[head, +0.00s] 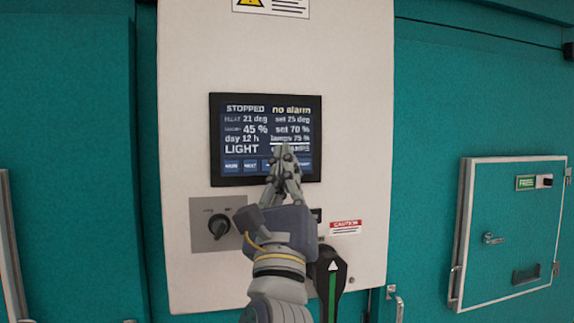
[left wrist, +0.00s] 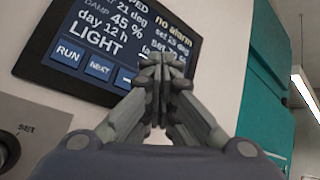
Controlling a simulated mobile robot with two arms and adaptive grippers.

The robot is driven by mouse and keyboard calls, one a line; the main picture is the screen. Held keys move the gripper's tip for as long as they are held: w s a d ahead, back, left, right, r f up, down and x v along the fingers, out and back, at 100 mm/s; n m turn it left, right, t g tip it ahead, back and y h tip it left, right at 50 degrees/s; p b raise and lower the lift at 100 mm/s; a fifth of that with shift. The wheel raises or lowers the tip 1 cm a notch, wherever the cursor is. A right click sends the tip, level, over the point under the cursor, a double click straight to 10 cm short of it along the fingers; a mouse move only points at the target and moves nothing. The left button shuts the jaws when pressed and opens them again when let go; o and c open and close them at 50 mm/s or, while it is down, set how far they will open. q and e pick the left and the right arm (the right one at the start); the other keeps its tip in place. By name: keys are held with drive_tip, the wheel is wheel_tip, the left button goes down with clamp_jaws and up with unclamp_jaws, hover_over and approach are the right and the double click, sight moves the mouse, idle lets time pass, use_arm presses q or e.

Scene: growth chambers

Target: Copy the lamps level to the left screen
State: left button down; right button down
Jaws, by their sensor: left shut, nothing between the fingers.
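A dark screen (head: 240,140) is set in a pale panel. It reads STOPPED, no alarm, 21 deg, set 25 deg, 45 %, set 70 %, day 12 h, lamps 75 %, LIGHT. The lamps line is underlined. A row of buttons runs along its bottom, with RUN and NEXT readable in the left wrist view (left wrist: 85,58). My left gripper (head: 285,150) is shut and empty, its fingertips in front of the screen's lower right, hiding some buttons and part of the bottom-right text. I cannot tell whether the tips touch the screen. My right gripper is out of view.
A rotary knob (head: 217,226) is on a grey plate below the screen. A red CAUTION label (head: 345,227) is at the lower right, near a dark handle with a green stripe (head: 332,290). A small teal hatch (head: 510,230) with a FREE tag is at the right.

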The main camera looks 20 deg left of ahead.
use_arm(q)
drive_tip(key=shift+s+d, duration=0.4)
drive_tip(key=shift+s, duration=0.2)
drive_tip(key=s+d, duration=0.1)
drive_tip(key=s, duration=0.1)
drive_tip(key=s+d+p, duration=0.1)
drive_tip(key=s, duration=0.1)
drive_tip(key=shift+d+p, duration=0.3)
drive_tip(key=shift+d, duration=0.1)
drive_tip(key=shift+f, duration=0.1)
idle(0.4)
